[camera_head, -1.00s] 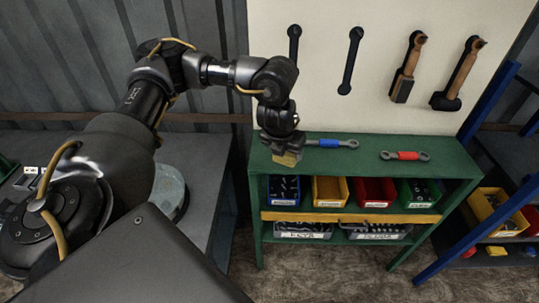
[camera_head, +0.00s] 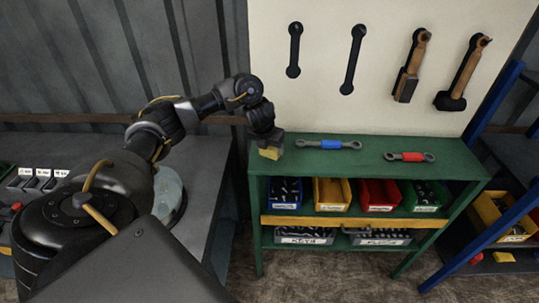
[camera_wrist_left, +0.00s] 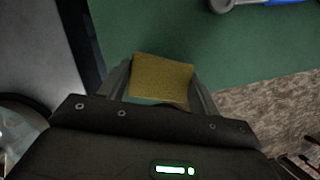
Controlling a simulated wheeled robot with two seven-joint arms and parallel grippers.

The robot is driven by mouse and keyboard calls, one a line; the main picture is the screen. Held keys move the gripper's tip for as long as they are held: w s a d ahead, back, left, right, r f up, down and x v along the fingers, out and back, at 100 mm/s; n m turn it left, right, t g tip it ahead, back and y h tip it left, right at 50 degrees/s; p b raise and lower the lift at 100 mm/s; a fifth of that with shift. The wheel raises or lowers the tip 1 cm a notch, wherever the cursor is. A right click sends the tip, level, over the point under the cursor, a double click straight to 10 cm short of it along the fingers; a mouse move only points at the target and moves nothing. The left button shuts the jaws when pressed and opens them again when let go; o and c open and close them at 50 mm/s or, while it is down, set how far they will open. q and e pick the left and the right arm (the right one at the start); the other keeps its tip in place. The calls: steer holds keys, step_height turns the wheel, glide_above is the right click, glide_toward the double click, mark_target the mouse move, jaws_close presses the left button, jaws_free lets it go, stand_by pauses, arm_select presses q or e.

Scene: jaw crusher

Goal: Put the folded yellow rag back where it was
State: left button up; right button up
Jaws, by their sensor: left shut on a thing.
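The folded yellow rag (camera_head: 270,152) is a small yellow block held between the fingers of my left gripper (camera_head: 271,148). It is at the left end of the green shelf's top. In the left wrist view the rag (camera_wrist_left: 162,78) sits between the two fingers (camera_wrist_left: 160,90), with the green top (camera_wrist_left: 200,35) behind it. I cannot tell whether the rag touches the top. My right gripper is not in view.
A blue-handled wrench (camera_head: 328,145) and a red-handled wrench (camera_head: 410,157) lie on the green shelf top (camera_head: 370,146). Bins (camera_head: 331,194) stand below. Hammers and wrenches hang on the pale board (camera_head: 330,110) behind. A grey bench (camera_head: 205,180) is at left.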

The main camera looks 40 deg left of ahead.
mark_target(270, 153)
arm_select(q)
steer(key=shift+w+a+f+b, duration=0.15)
steer(key=shift+f+b, duration=0.15)
steer(key=shift+f, duration=1.45)
steer(key=o, duration=1)
steer(key=shift+c, duration=0.2)
steer(key=p+v, duration=0.5)
steer(key=v, duration=0.7)
